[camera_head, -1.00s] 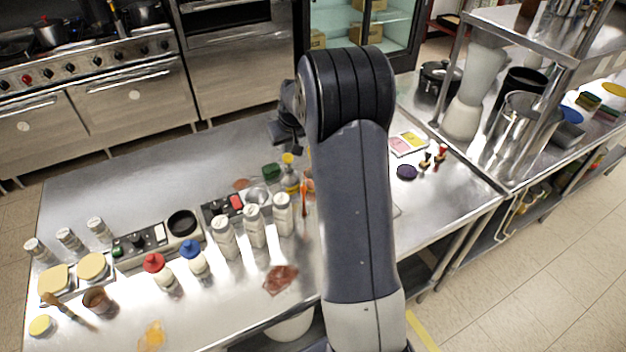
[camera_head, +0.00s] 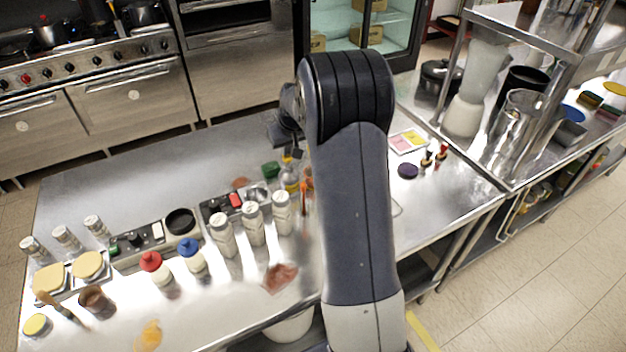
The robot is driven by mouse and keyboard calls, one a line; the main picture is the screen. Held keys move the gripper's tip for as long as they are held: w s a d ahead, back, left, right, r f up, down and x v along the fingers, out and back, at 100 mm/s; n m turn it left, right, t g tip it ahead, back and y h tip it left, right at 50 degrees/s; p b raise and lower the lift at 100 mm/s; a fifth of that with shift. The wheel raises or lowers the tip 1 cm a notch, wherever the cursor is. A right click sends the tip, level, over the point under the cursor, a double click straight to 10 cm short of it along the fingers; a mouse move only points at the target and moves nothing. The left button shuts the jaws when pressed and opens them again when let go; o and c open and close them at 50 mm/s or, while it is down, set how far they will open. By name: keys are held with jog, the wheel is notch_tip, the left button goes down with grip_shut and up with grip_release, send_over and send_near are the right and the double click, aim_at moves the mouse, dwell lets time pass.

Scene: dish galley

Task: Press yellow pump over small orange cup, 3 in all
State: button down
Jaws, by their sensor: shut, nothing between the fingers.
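The yellow pump bottle (camera_head: 289,180) stands at the back middle of the steel table. Its clear body shows yellow liquid, and its head is mostly hidden by my gripper. My gripper (camera_head: 296,153) is shut and empty, right at the top of the bottle. I cannot tell whether it touches or presses the pump head. An orange thing (camera_head: 306,186), perhaps the small orange cup, shows just right of the bottle, partly hidden by my arm. I cannot make out its shape.
Three white shakers (camera_head: 253,225) stand in front of the pump bottle. A red-capped bottle (camera_head: 153,268) and a blue-capped bottle (camera_head: 192,258) are to the left. The back left of the table is clear.

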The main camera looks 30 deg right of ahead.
jog(key=shift+s+f, duration=0.1)
jog(key=shift+f, duration=0.4)
jog(key=shift+r, duration=0.1)
jog(key=shift+r+p, duration=0.65)
jog(key=shift+r, duration=0.65)
jog(key=shift+f+b, duration=1.1)
jog(key=shift+f, duration=0.3)
jog(key=shift+r+p, duration=0.85)
jog(key=shift+r, duration=0.55)
